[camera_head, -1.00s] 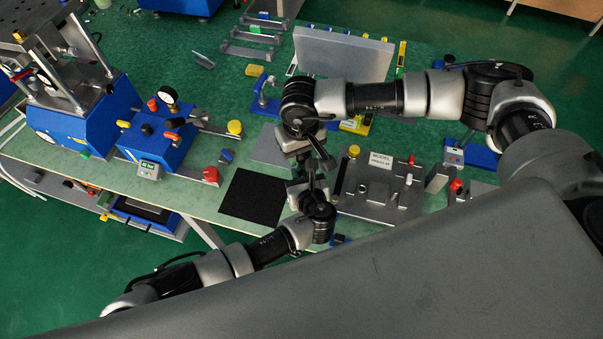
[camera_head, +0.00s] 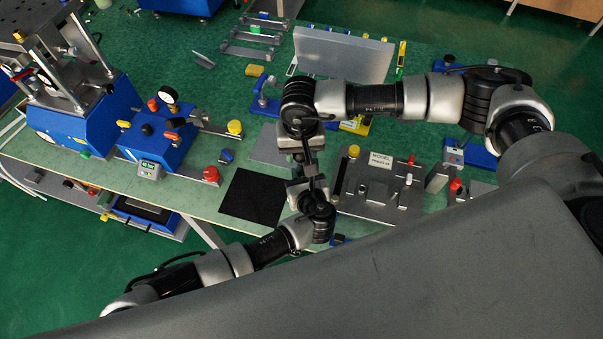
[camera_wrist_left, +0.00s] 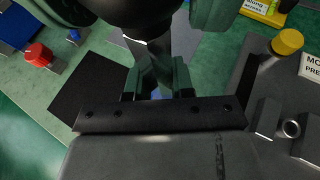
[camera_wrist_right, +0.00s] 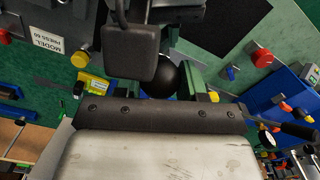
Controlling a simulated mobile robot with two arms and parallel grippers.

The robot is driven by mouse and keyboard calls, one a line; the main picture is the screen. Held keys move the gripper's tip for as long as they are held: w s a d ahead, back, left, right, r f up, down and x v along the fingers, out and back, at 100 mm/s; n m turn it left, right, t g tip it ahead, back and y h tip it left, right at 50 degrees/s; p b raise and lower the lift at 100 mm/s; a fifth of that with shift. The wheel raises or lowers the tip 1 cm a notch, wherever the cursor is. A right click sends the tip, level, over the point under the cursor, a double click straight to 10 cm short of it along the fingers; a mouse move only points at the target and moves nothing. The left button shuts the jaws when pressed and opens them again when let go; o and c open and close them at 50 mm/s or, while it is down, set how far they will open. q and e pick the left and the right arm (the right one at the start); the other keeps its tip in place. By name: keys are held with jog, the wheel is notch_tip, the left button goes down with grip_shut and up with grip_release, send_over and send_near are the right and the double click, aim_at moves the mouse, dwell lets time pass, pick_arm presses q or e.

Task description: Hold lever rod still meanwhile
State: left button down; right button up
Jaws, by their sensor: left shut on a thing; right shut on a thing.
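My left gripper (camera_head: 298,187) is shut on the grey lever rod, which shows between its green fingers in the left wrist view (camera_wrist_left: 163,70). My right gripper (camera_head: 309,152) is just beyond it, close above the left one. In the right wrist view, it is shut on a black ball knob (camera_wrist_right: 183,78) between its green fingers. The rod's lower end is hidden by my grippers and wrists.
A grey fixture plate (camera_head: 375,205) with a MODEL label and a yellow knob stands close to the right. A black mat (camera_head: 252,197) lies flat to the left. The blue gauge unit (camera_head: 155,143) and press (camera_head: 72,115) stand farther left.

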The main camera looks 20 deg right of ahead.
pick_arm(q)
jog(key=shift+d, duration=0.1)
pick_arm(e)
jog(key=shift+d+f, duration=0.1)
jog(key=shift+f, duration=0.1)
jog(key=o, duration=1.1)
jog(key=shift+o, duration=0.2)
jog(key=shift+r, duration=0.1)
notch_tip(320, 180, up, 12)
pick_arm(q)
jog(key=c, duration=1.2)
grip_release()
jog(key=shift+r, duration=0.1)
